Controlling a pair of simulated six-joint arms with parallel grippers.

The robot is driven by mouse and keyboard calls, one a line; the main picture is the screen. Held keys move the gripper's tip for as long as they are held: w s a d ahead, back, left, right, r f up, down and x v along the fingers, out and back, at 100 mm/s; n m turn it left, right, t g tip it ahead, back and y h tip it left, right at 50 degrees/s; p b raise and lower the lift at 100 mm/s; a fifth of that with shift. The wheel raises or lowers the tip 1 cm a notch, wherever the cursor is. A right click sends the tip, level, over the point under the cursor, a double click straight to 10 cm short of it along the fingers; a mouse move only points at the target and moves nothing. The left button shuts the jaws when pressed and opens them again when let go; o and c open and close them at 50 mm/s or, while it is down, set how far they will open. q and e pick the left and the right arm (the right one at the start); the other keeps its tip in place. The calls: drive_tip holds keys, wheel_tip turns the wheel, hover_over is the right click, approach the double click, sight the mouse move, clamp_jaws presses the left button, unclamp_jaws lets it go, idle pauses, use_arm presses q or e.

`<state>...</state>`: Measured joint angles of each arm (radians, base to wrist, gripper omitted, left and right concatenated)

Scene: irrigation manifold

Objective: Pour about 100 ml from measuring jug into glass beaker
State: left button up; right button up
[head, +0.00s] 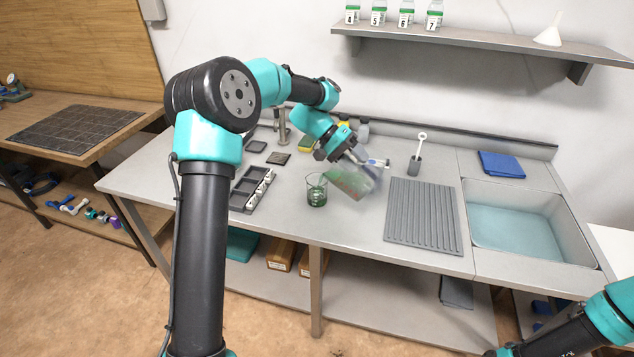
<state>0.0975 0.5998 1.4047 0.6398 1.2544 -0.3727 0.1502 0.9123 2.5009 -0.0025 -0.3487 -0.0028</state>
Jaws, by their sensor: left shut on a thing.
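My left gripper (352,161) reaches over the grey bench from the upper left and is shut on the measuring jug (347,184). The jug is clear, holds green liquid, and is tilted with its mouth toward the left. The glass beaker (316,191) stands upright on the bench just left of the jug, with dark green liquid in it. The jug's edge is blurred, and I cannot tell whether a stream is falling. Part of my right arm shows at the lower right; its gripper is outside the picture.
A grey ribbed drain mat (423,214) lies right of the jug, then a sink (515,232) with a blue cloth (502,163) behind it. A brush in a holder (415,164) stands behind the mat. A grey tray (251,190) with small white parts lies left of the beaker.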

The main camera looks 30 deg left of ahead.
sight(366, 178)
use_arm(q)
drive_tip(key=shift+a+r+h+p, duration=0.3)
drive_tip(key=shift+p, duration=0.2)
idle(0.8)
drive_tip(key=shift+d, duration=0.1)
drive_tip(key=d+f+y, duration=0.1)
drive_tip(key=f+y, duration=0.1)
drive_tip(key=d+f+y, duration=0.2)
drive_tip(key=shift+d+y, duration=0.2)
drive_tip(key=shift+y, duration=0.1)
drive_tip(key=shift+f, duration=0.15)
drive_tip(key=shift+d+f+y, duration=0.5)
drive_tip(key=shift+f, duration=0.15)
drive_tip(key=shift+f, duration=0.1)
idle(0.6)
